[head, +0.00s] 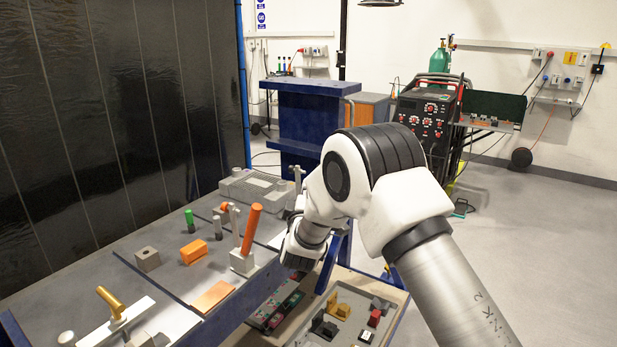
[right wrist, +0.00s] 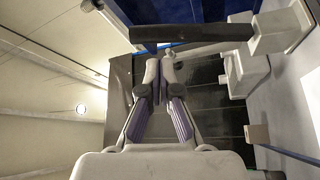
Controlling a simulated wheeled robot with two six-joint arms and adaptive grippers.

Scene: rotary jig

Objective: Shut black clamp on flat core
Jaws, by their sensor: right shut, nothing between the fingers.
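In the right wrist view, a long dark lever (right wrist: 190,33) lies across the top, just beyond my fingertips. It joins a pale block at the right and looks like the black clamp's handle. My right gripper (right wrist: 161,72) is shut and empty, its tips close below the lever; I cannot tell whether they touch. In the head view, my right arm covers the black clamp's area. A grey block with a pale flat top (head: 252,185), possibly the flat core, sits at the bench's far end. My left gripper is not in view.
An orange-handled clamp (head: 251,228) stands upright near my right arm. A gold-handled clamp (head: 112,303) is at the near left. An orange block (head: 194,252), a grey block (head: 147,259) and small pegs stand on the bench. A parts tray (head: 345,296) lies low at the right.

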